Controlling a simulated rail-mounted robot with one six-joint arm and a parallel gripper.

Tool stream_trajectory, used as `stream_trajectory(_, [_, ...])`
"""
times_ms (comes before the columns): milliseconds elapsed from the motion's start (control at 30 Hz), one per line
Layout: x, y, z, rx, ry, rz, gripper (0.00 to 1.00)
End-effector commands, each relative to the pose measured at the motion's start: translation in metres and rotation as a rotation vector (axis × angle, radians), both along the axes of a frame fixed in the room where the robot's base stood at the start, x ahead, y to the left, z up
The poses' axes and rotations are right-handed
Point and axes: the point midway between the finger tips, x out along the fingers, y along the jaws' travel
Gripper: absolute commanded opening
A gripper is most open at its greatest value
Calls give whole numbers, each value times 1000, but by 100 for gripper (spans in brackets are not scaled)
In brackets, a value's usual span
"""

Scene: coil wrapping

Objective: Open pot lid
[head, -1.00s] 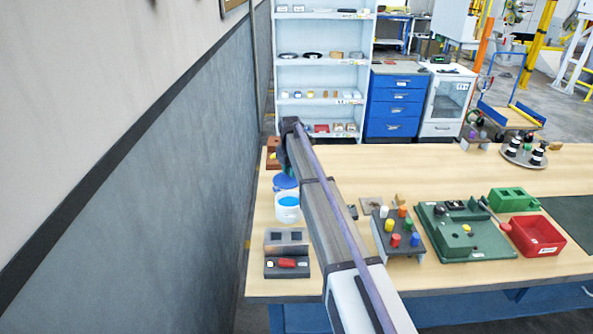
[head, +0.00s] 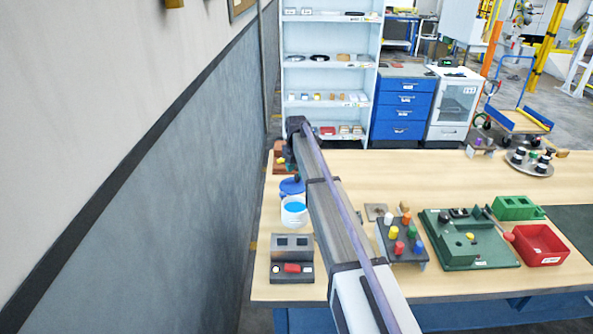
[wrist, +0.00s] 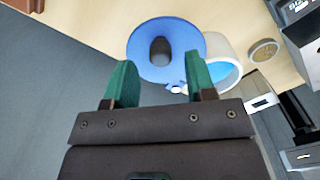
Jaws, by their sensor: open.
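The pot (head: 293,214) is a white round vessel with a bright blue inside, near the left edge of the table. Its blue round lid (head: 291,187) shows just behind the pot's open mouth. In the wrist view the lid (wrist: 185,38) is a blue disc with a dark knob (wrist: 160,50), and it overlaps the edge of the white pot (wrist: 229,72). I cannot tell whether the two touch. My gripper (wrist: 159,63) has two green fingers spread apart, with the lid's knob showing between and beyond them. Nothing is between the fingers. In the head view my arm partly hides the gripper.
A dark grey block (head: 292,258) with slots stands in front of the pot. A brown wooden piece (head: 279,158) is behind the lid. Right of my arm are a peg stand (head: 402,240), a green board (head: 468,245) and a red bin (head: 540,245). The wall is close on the left.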

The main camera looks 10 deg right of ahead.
Motion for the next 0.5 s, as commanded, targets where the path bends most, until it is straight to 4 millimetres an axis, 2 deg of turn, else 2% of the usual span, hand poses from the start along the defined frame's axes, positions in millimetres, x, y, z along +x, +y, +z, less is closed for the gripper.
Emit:
stream_trajectory(33, [0, 0, 26, 0, 0, 0, 50])
stream_trajectory(200, [0, 0, 67, 0, 0, 0, 50])
stream_trajectory(333, [0, 0, 82, 0, 0, 1, 50])
stream_trajectory(500, [0, 1, 80, 0, 0, 1, 50])
